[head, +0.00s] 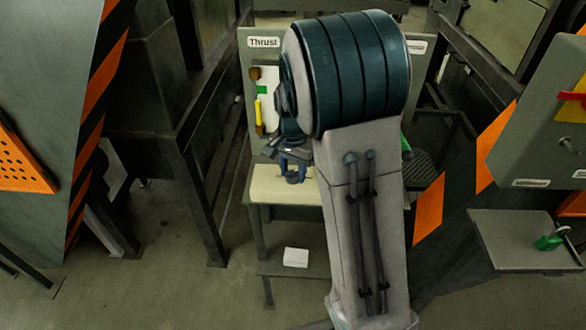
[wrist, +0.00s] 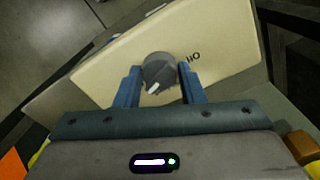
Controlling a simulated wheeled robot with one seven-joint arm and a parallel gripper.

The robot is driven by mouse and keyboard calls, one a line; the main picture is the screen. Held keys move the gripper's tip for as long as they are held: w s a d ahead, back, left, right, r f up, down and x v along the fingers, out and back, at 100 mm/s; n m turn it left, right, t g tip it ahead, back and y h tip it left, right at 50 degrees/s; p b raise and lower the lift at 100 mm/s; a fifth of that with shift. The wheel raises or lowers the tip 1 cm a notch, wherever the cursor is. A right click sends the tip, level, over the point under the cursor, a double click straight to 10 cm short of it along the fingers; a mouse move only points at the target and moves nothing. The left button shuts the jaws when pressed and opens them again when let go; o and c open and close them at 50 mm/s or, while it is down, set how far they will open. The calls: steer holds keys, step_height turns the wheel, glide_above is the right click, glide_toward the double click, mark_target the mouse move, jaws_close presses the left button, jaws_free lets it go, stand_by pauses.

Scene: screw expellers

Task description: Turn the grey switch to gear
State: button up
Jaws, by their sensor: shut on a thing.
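The grey switch (wrist: 159,72) is a round dark knob with a white pointer mark, on a cream panel (wrist: 222,38). In the wrist view the pointer faces the lower left of the picture, towards my gripper. My gripper (wrist: 160,84) has its two blue fingers on either side of the knob, shut on it. Letters that look like "HO" show on the panel to the right of the knob; other lettering is hidden or too small to read. In the head view my gripper (head: 294,172) is at the cream panel (head: 268,192), and the knob is hidden there.
Behind the panel stands a grey board labelled "Thrust" (head: 263,42) with a yellow handle (head: 258,112). A white box (head: 296,257) lies on a low shelf below. A green padlock (head: 549,241) sits on a grey shelf at right. My arm covers the middle.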

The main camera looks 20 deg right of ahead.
mark_target(293, 171)
steer(key=shift+r+m, duration=0.1)
steer(key=shift+m, duration=0.4)
steer(key=o, duration=1)
steer(key=shift+a, duration=0.1)
step_height(293, 171, up, 14)
steer(key=shift+f+b, duration=0.1)
steer(key=shift+b, duration=0.35)
steer(key=s+f+n+t, duration=0.1)
steer(key=s+n, duration=0.2)
steer(key=s, duration=0.4)
steer(key=s+f+n+t, duration=0.1)
steer(key=s+n, duration=0.2)
steer(key=s, duration=0.4)
steer(key=s+f+n+t, duration=0.1)
steer(key=s+n, duration=0.3)
steer(key=s, duration=0.3)
steer(key=shift+s+f, duration=0.3)
steer(key=shift+f, duration=0.1)
